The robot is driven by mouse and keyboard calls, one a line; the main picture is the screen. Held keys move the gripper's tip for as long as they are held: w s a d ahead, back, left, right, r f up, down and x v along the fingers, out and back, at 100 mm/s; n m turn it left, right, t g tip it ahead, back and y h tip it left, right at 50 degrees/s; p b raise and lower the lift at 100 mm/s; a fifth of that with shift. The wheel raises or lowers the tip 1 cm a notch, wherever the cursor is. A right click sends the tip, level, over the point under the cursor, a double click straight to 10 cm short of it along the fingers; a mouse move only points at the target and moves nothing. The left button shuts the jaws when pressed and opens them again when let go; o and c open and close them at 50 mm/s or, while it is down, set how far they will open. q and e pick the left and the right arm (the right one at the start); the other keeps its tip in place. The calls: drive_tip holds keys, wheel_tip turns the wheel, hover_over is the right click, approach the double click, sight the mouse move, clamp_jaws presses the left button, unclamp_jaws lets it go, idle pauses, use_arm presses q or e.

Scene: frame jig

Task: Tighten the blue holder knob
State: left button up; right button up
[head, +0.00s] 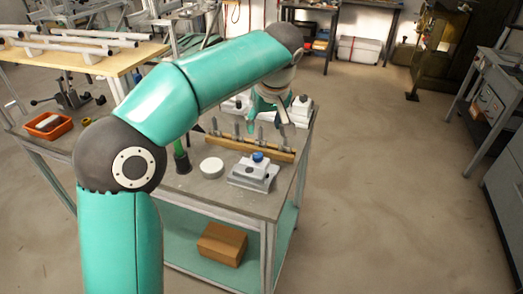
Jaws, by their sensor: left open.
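The blue holder knob (258,157) sits on top of a white and grey holder (252,174) near the front right of the work table. My left gripper (268,121) hangs from the teal arm over the back part of the table. It is open, behind and above the knob and apart from it. Nothing shows between its fingers. The arm hides part of the table's back left. My right gripper does not show.
A wooden bar (264,149) with several upright metal pieces stands behind the holder. A round white disc (211,168) and a green and black upright tool (182,160) are left of it. A cardboard box (222,244) lies on the lower shelf.

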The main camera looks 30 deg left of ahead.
sight(258, 155)
use_arm(q)
drive_tip(key=x, duration=1.6)
clamp_jaws()
